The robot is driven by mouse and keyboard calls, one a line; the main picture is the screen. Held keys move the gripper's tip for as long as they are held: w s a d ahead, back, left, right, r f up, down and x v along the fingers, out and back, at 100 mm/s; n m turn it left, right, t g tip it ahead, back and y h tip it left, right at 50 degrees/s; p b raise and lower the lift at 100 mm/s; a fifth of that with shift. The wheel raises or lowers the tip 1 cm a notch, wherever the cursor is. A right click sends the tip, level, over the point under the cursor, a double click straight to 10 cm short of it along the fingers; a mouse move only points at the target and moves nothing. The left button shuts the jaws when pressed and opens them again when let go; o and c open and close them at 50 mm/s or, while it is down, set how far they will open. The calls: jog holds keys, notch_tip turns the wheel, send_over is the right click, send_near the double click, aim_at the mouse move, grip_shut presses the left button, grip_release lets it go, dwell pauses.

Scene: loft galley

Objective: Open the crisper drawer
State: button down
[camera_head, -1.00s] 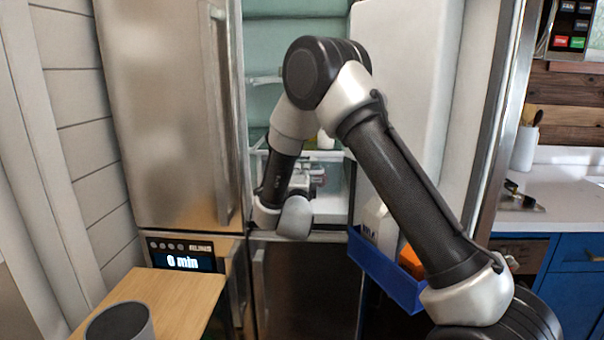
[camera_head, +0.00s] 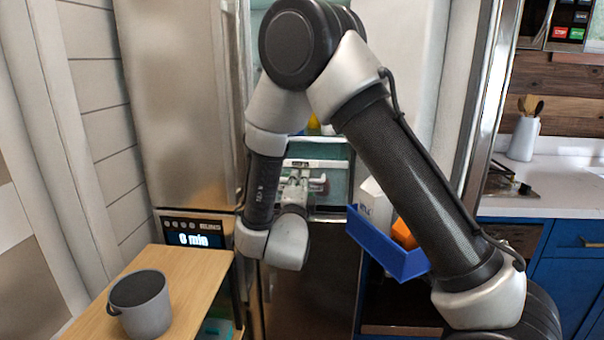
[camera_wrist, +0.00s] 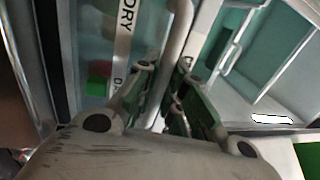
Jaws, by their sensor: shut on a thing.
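My gripper (camera_head: 306,181) is at the lower part of the open fridge compartment, in front of the crisper drawer (camera_head: 329,163). In the wrist view, the gripper's fingers (camera_wrist: 166,82) are closed around a pale bar handle (camera_wrist: 180,38). The handle runs beside a see-through drawer front (camera_wrist: 95,45) with a white strip label that reads "DRY". Red and green shapes show dimly behind that front. In the head view, my arm and wrist hide the handle and much of the drawer, so how far it stands out is hard to judge.
The fridge's left door (camera_head: 180,100) is shut. A blue door bin (camera_head: 388,246) with a white carton (camera_head: 374,202) and an orange item (camera_head: 403,234) sits close on the right.

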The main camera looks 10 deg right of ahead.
jog(key=shift+r+v, duration=0.15)
jog(key=shift+v, duration=0.65)
jog(key=shift+r+v, duration=0.15)
jog(key=shift+v, duration=0.6)
jog(key=c, duration=1.5)
grip_release()
jog(key=shift+a, duration=0.1)
jog(key=v, duration=1.2)
